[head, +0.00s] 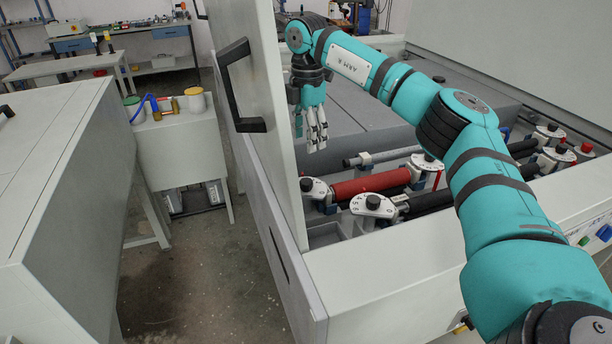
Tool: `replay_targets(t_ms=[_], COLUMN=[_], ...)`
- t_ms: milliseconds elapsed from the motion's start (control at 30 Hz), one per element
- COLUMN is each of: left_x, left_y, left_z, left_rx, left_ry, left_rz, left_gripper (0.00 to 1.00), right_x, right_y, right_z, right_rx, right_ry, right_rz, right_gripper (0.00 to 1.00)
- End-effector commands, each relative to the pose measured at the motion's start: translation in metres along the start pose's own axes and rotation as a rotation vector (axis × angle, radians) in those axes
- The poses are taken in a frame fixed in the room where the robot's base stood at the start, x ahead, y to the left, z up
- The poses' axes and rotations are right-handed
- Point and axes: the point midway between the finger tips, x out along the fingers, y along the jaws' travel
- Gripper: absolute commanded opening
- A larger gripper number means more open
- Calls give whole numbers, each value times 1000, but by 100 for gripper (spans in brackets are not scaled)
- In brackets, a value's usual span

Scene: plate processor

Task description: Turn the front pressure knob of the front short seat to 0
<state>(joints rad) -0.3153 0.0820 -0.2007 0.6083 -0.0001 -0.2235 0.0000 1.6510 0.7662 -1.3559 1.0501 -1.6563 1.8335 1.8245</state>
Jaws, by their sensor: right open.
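Several black pressure knobs sit on white numbered dial plates at the ends of rollers inside the open machine. The nearest knob (372,203) is at the lower middle, and another knob (307,184) is to its left, beside the open panel. More knobs are at the right, including one knob (561,149) near the machine's side. I cannot tell which knob belongs to the front short seat, and the dial readings are too small to make out. My right gripper (311,138) is open and empty, pointing down above and behind the left knob, apart from it. My left gripper is out of view.
A red roller (371,184) and dark rollers lie between the dials. A tall grey panel (262,110) with a black handle (240,90) stands close left of my gripper. A grey cabinet (60,190) is at the left, with open floor (200,270) between.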

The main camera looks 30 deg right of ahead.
Motion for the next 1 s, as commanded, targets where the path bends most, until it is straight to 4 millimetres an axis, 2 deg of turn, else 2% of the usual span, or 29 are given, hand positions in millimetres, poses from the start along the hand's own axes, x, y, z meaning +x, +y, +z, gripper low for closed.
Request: replay_targets(t_ms=[100, 333, 500, 700, 1000], left_x=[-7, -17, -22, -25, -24], left_y=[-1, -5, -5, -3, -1], left_z=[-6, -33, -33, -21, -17], left_rx=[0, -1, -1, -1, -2], left_ry=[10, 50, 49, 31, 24], left_rz=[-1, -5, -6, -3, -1], left_gripper=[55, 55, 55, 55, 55], right_x=[27, 76, 104, 122, 124], right_y=[-1, -1, -1, 0, 0], right_z=[0, 0, 0, 0, 0], right_rx=[0, -1, -1, -1, -1], right_ry=[-1, -1, -1, 0, 0], right_rz=[-5, -5, -3, -2, 0], right_gripper=[55, 55, 55, 55, 55])
